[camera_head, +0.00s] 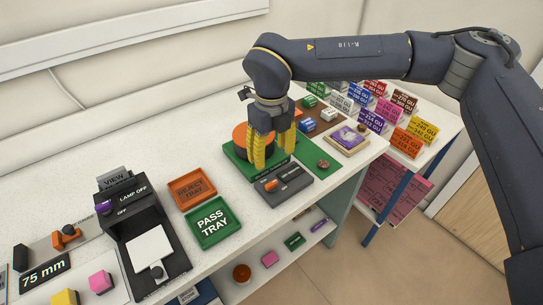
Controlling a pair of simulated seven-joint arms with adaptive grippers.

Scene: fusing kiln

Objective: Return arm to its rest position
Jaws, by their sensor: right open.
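My right arm (340,60) reaches in from the right edge, across the top of the picture, and bends down over the table. My right gripper (273,158) points downward with its yellow fingers spread, and nothing shows between them. It is over or just in front of an orange round thing (240,133) on a green base (236,160), which it partly hides. I cannot tell whether the fingertips touch the base. My left gripper does not show.
A grey panel with an orange switch (267,190) lies just in front of the gripper. The green pass tray (205,238), orange tray (192,200) and black lamp viewer (165,225) stand to the left. Several coloured cards (405,143) stand at the right. A lower shelf (290,258) holds small blocks.

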